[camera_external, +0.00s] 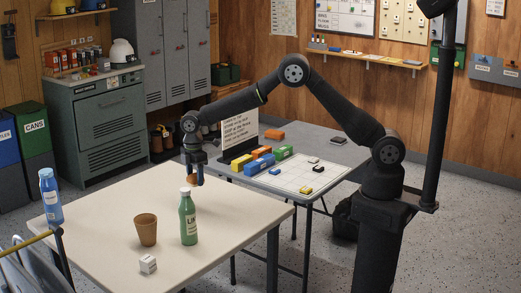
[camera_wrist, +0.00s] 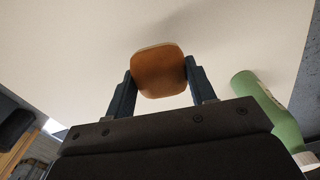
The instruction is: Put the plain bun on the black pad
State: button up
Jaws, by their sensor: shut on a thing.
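My gripper (camera_wrist: 158,85) is shut on a smooth brown piece with rounded corners, the plain bun (camera_wrist: 158,70). In the external view my gripper (camera_external: 194,180) points down over the cream table, behind the green bottle, and the bun (camera_external: 191,181) shows small and partly hidden between the fingers. I cannot tell whether it touches the tabletop. No black pad is clear to me; a dark flat item (camera_external: 340,141) lies at the back right of the grey table, and I cannot tell whether it is the pad.
The green bottle also shows in the wrist view (camera_wrist: 268,110). The grey table holds coloured blocks (camera_external: 259,164), a white board (camera_external: 290,184) and a sign (camera_external: 240,135).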

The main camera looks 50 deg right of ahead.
jog(key=w+d+m, duration=0.2)
jog(key=w+d, duration=0.2)
jog(key=d, duration=0.9)
jog(key=w+d+m, duration=0.2)
jog(key=w+d, duration=0.2)
jog(key=d, duration=0.9)
jog(key=w+d+m, duration=0.2)
jog(key=w+d, duration=0.2)
jog(key=d, duration=0.9)
jog(key=s+d+r+m, duration=0.15)
jog(key=s+d, duration=0.25)
jog(key=d, duration=0.9)
jog(key=s+d+m, duration=0.3)
jog(key=s+d, duration=0.1)
jog(key=d, duration=0.9)
jog(key=s+d+m, duration=0.2)
jog(key=s+d, duration=0.3)
jog(key=d, duration=0.8)
jog(key=s+d+m, duration=0.4)
jog(key=s+d, duration=1.3)
jog(key=d, duration=0.1)
send_over(338, 139)
jog(key=shift+n, duration=0.25)
jog(key=f, duration=0.6)
jog(key=shift+d, duration=0.25)
jog(key=shift+f, duration=2)
jog(key=shift+f, duration=0.1)
